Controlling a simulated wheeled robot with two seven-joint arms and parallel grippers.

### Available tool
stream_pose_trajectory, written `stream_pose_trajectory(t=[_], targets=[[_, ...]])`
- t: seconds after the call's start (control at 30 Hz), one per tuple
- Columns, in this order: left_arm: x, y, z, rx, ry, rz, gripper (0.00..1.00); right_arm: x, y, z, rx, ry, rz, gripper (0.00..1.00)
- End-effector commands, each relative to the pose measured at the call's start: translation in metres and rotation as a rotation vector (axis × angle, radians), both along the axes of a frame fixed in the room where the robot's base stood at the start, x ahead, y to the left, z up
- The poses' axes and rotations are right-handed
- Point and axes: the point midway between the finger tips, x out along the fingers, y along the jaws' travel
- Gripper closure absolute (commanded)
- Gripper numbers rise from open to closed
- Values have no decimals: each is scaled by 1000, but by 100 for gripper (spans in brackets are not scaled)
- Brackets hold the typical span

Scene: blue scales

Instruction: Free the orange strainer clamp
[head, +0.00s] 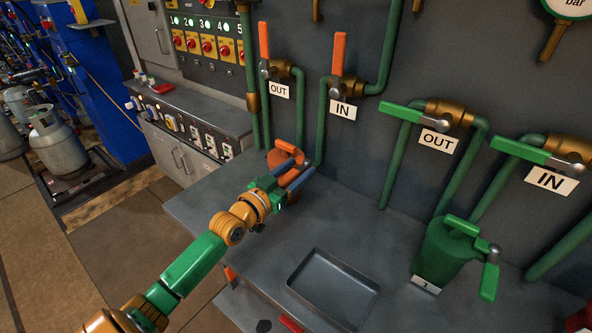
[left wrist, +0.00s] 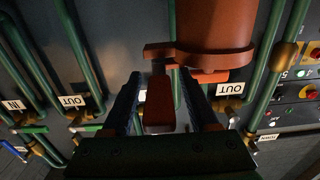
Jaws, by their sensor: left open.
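The orange strainer (head: 279,158) stands at the back of the grey bench, below the OUT and IN pipes with orange levers. Its orange clamp handle (head: 285,146) shows at its top. My left gripper (head: 299,180) is at the strainer's front right and partly hides it. In the left wrist view, the strainer body (left wrist: 215,30) is at the top and the clamp handle (left wrist: 160,107) hangs between my two open fingers (left wrist: 160,100), with a narrow gap on each side. My right gripper is not in view.
A green strainer (head: 440,250) with a green clamp and a tag "1" stands at the right. An empty grey tray (head: 333,288) lies at the bench front. Green pipes (head: 391,165) rise behind. A switch console (head: 185,115) is at the left. The middle of the bench is clear.

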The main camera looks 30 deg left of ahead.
Motion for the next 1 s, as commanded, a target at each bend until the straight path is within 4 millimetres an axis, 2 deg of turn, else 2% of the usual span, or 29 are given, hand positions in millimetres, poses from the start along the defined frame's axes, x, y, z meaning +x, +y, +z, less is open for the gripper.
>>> stream_pose_trajectory(t=[0.1,0.13,0.33,1.0], targets=[[0,0,0,0,0,0,40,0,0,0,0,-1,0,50],[0,0,0,0,0,0,45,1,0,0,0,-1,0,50],[0,0,0,0,0,0,99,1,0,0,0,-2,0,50],[0,0,0,1,0,0,100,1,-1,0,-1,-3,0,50]])
